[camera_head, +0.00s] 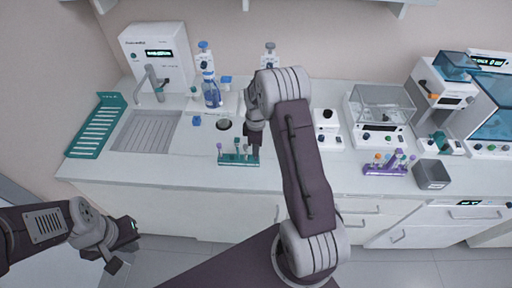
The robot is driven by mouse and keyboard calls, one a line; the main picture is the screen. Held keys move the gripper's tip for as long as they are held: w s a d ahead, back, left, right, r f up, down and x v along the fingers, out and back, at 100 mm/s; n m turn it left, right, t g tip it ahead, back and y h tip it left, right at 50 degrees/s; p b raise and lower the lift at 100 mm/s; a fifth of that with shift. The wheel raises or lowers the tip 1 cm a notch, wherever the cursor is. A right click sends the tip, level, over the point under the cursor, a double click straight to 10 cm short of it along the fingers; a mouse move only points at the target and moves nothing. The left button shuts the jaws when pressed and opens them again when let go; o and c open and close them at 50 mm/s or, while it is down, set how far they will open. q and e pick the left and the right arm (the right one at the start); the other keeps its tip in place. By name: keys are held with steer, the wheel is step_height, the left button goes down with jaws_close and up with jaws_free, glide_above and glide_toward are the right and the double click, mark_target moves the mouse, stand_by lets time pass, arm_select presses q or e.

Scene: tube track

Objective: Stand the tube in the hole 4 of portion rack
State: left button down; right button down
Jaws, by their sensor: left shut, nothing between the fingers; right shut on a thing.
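A small teal rack (232,159) stands on the counter near its front edge, with several tubes upright in it. A purple rack (385,170) with several coloured-cap tubes stands further right. No label shows which is the portion rack, and hole numbers are too small to read. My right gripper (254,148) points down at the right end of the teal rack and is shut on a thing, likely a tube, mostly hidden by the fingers. I cannot tell whether it is in a hole. My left gripper (126,244) is shut and empty, low in front of the counter at left.
A grey open bin (432,174) stands right of the purple rack. A sink (146,130) and teal drying rack (97,126) are at left. A blue-capped bottle (211,92) stands behind the teal rack. A balance (381,118) stands behind the purple rack. Counter between the racks is clear.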

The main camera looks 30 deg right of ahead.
steer(key=shift+f, duration=0.4)
steer(key=shift+f+b, duration=0.4)
steer(key=c, duration=1.3)
jaws_free()
steer(key=shift+o, duration=0.2)
steer(key=shift+r, duration=0.1)
step_height(320, 180, up, 9)
steer(key=shift+b, duration=0.8)
